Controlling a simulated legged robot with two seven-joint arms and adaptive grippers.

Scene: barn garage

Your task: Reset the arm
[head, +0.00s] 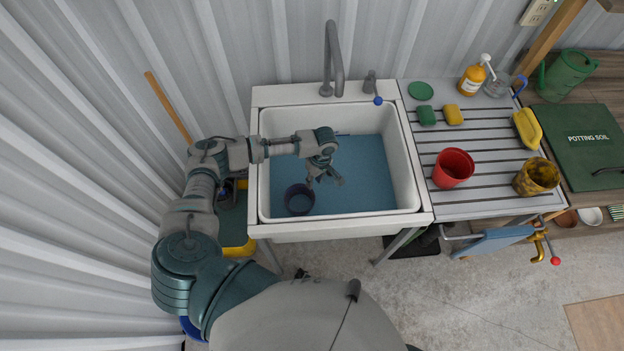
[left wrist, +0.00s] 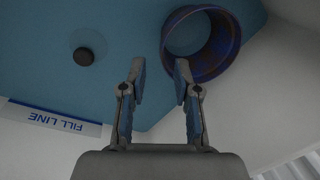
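My left arm (head: 190,215) reaches in from the left over the white sink (head: 405,180). My left gripper (head: 326,180) hangs over the blue sink bottom or water, with its fingers pointing down. In the left wrist view the two fingertips (left wrist: 160,66) are apart with nothing between them. A dark blue pot (head: 299,209) is in the sink, left of and a little nearer than the gripper. It also shows in the left wrist view (left wrist: 231,45), beyond the right fingertip and not gripped. My right gripper is not in view.
A grey faucet (head: 334,60) stands behind the sink. A slatted drainboard (head: 490,185) to the right holds a red pot (head: 453,168), a yellow-stained pot (head: 537,177), sponges and a soap bottle (head: 471,80). Corrugated wall is at left and back. A dark round drain piece (left wrist: 84,56) lies in the sink.

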